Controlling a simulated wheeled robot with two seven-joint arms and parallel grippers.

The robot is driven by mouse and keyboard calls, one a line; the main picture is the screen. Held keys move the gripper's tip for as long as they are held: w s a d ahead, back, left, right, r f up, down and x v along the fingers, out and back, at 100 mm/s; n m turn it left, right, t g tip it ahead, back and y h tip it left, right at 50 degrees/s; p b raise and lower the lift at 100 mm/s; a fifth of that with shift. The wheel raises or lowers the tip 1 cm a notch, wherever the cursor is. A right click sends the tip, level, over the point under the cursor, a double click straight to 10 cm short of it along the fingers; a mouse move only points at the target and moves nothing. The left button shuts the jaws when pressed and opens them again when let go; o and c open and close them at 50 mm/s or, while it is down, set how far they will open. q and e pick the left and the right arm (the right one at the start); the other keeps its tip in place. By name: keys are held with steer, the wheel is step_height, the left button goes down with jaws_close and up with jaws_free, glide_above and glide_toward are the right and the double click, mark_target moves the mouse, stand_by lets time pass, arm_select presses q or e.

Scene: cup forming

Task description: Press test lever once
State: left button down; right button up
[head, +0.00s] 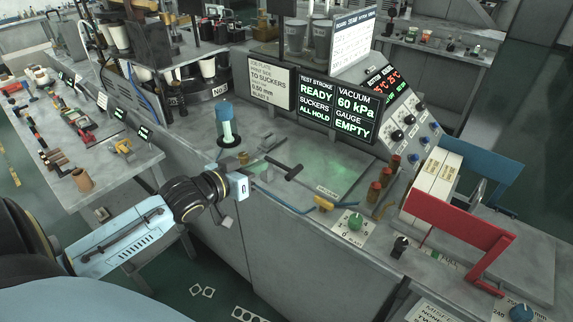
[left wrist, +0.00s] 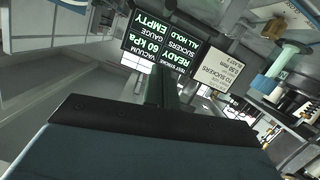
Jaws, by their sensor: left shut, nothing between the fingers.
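No part is clearly marked as the test lever. A small black lever or switch (head: 400,246) stands at the bench front, well to the right of my gripper. A yellow fitting (head: 323,203) lies nearer to it. The display (head: 317,103) reads test stroke ready, suckers all hold, vacuum 60 kPa and gauge empty. My right gripper is out of view.
A blue-capped cylinder (head: 225,121) stands left of the gripper. A sign stand (head: 271,83) is behind the plate.

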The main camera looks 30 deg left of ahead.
arm_select(q)
steer(key=shift+w, duration=0.1)
glide_above(287, 169)
steer(key=s, duration=0.2)
step_height(287, 169, down, 2)
steer(key=f, duration=0.1)
steer(key=d+f+p, duration=0.1)
steer(key=shift+f, duration=0.4)
steer(key=shift+d+f, duration=0.15)
steer(key=shift+f, duration=0.65)
